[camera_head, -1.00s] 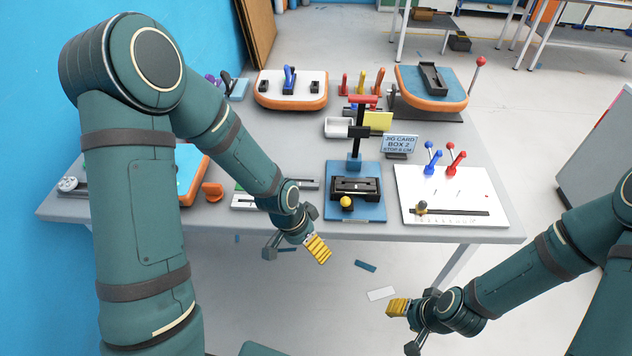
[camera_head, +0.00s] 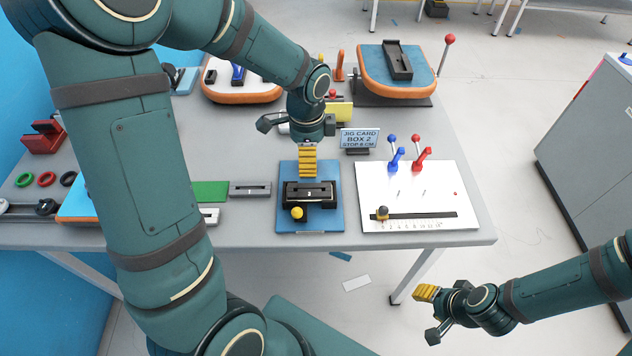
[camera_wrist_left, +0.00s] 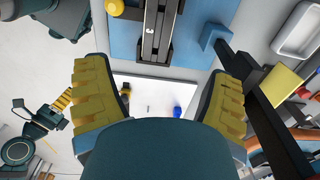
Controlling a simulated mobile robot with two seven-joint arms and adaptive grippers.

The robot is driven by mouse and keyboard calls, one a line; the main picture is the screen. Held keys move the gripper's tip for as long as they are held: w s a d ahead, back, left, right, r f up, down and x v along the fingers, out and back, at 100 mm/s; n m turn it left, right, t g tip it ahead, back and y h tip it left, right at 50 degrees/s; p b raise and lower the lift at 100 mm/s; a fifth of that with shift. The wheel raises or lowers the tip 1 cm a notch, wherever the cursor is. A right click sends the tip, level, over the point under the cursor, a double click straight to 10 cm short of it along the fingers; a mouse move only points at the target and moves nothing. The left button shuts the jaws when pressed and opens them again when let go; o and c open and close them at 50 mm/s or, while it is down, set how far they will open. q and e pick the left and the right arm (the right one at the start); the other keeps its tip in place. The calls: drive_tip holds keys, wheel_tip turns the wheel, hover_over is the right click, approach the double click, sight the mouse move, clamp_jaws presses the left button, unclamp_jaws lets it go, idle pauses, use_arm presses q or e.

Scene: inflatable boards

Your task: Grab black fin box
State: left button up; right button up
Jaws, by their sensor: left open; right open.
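A black fin box (camera_head: 310,192) lies in a blue jig (camera_head: 324,222) near the table's front edge. It also shows in the left wrist view as a long slotted black part (camera_wrist_left: 157,38), ahead of my open fingers. My left gripper (camera_head: 307,162) is open, just behind the fin box over the jig's rear part. Its two yellow fingers (camera_wrist_left: 160,100) are apart with nothing between them. Exact height above the jig is hard to tell. A second black fin box (camera_head: 397,60) sits on an orange-edged blue board at the back. My right gripper (camera_head: 427,292) is open and empty, in front of the table.
A yellow knob (camera_head: 297,213) sits at the fin box's front. A white board (camera_head: 418,190) with red and blue levers stands right of the jig. A sign (camera_head: 360,138) stands behind. A green block (camera_head: 210,191) and grey bar (camera_head: 250,189) lie left.

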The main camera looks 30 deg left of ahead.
use_arm(q)
drive_tip(key=b, duration=0.1)
hover_over(309, 190)
drive_tip(key=f, duration=0.8)
drive_tip(key=shift+s, duration=0.2)
drive_tip(key=f, duration=0.2)
drive_tip(key=f+b, duration=0.1)
drive_tip(key=f, duration=0.1)
drive_tip(key=shift+w+f, duration=0.2)
drive_tip(key=shift+f, duration=0.15)
use_arm(e)
drive_tip(key=shift+s+f, duration=0.35)
drive_tip(key=shift+f, duration=0.25)
drive_tip(key=shift+s+f, duration=0.35)
drive_tip(key=shift+f, duration=0.25)
use_arm(q)
drive_tip(key=shift+c, duration=0.3)
drive_tip(key=c, duration=1.3)
drive_tip(key=shift+r, duration=0.15)
